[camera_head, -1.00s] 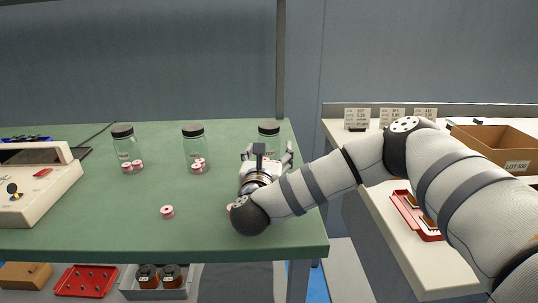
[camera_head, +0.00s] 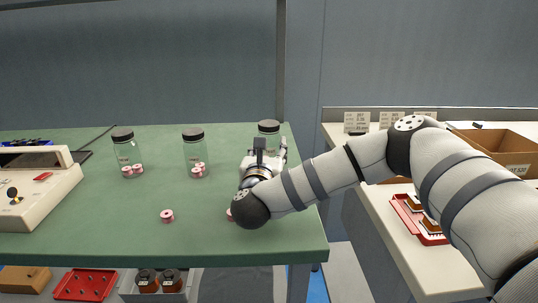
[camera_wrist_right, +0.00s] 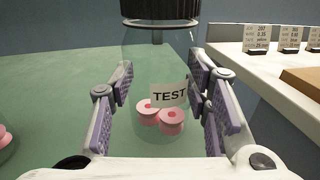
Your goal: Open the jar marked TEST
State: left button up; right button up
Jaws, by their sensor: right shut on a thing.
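The jar marked TEST (camera_wrist_right: 160,85) is clear glass with a black ribbed lid (camera_wrist_right: 160,10), which is on it. It stands upright with pink bobbins (camera_wrist_right: 171,121) inside. My right gripper (camera_wrist_right: 162,105) has its purple-padded fingers on both sides of the glass body, below the lid, and is shut on the jar. In the head view, the lid (camera_head: 268,126) shows at the table's right end, behind my right gripper (camera_head: 265,152), which hides most of the jar. My left gripper is not in view.
Two similar lidded jars stand to the left, one in the middle (camera_head: 194,150) and one farther left (camera_head: 124,150). A loose pink bobbin (camera_head: 167,216) lies on the green table (camera_head: 100,220). A beige machine (camera_head: 35,190) is at left. A white side table (camera_head: 400,262) is at right.

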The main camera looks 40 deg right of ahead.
aim_at(270, 129)
jog(key=s+r, duration=0.1)
jog(key=r, duration=0.1)
jog(key=s+a+r, duration=0.1)
jog(key=r, duration=0.1)
jog(key=s+a+r+p, duration=0.1)
jog(key=r, duration=0.2)
jog(key=shift+s, duration=0.25)
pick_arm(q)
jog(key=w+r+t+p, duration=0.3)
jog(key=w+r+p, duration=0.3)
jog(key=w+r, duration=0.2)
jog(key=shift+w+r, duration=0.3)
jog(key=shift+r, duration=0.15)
pick_arm(e)
jog(key=s+a+r, duration=0.4)
jog(key=s, duration=0.4)
jog(key=shift+s+a+r, duration=0.2)
jog(key=shift+s+a, duration=0.2)
jog(key=o, duration=0.4)
grip_shut()
